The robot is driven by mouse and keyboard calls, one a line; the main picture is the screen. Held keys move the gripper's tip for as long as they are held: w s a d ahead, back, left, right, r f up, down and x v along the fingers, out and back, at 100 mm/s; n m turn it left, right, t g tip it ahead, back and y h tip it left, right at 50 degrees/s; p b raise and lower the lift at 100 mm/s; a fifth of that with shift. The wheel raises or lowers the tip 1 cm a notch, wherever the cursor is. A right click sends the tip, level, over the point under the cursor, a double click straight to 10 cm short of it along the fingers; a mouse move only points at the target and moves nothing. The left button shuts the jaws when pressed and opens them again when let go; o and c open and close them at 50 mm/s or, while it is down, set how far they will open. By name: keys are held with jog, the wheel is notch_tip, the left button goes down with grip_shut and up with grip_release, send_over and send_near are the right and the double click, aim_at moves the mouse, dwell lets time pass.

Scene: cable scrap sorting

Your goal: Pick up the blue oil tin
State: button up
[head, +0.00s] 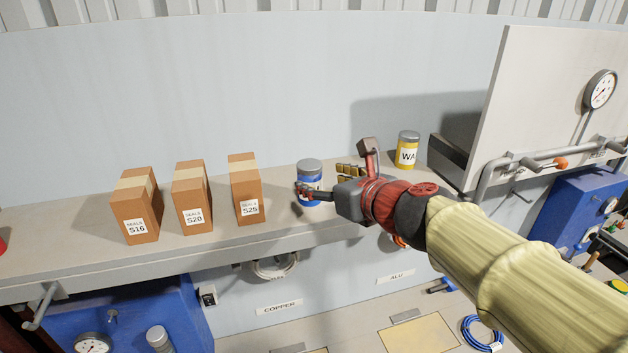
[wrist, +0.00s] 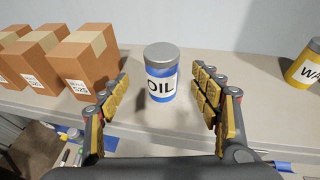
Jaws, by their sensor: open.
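The blue oil tin (head: 310,174) stands upright on the shelf, with a grey lid and a white label. In the wrist view the oil tin (wrist: 161,75) reads "OIL" and stands between and a little beyond my open fingers. My gripper (head: 335,178) reaches in from the right in the head view, and one finger partly covers the front of the tin. In the wrist view my gripper (wrist: 163,105) is open and empty, with a finger on each side. Whether a finger touches the tin, I cannot tell.
Three brown seal boxes (head: 247,190) stand left of the tin. A yellow tin (head: 407,149) marked "WA" stands to the right. The grey shelf (head: 85,248) has its front edge below them, and a pale wall rises behind. A panel with a gauge (head: 600,89) is at far right.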

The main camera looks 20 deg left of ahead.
aim_at(316, 181)
jog(key=x, duration=0.3)
jog(key=shift+s+f, duration=0.1)
jog(key=shift+f, duration=0.05)
jog(key=x, duration=0.5)
jog(key=shift+d+f+b, duration=0.2)
jog(key=shift+f+b, duration=0.15)
jog(key=shift+b, duration=0.05)
jog(key=shift+d, duration=0.1)
jog(key=shift+c, duration=0.3)
jog(key=c, duration=1.4)
jog(key=shift+r, duration=0.1)
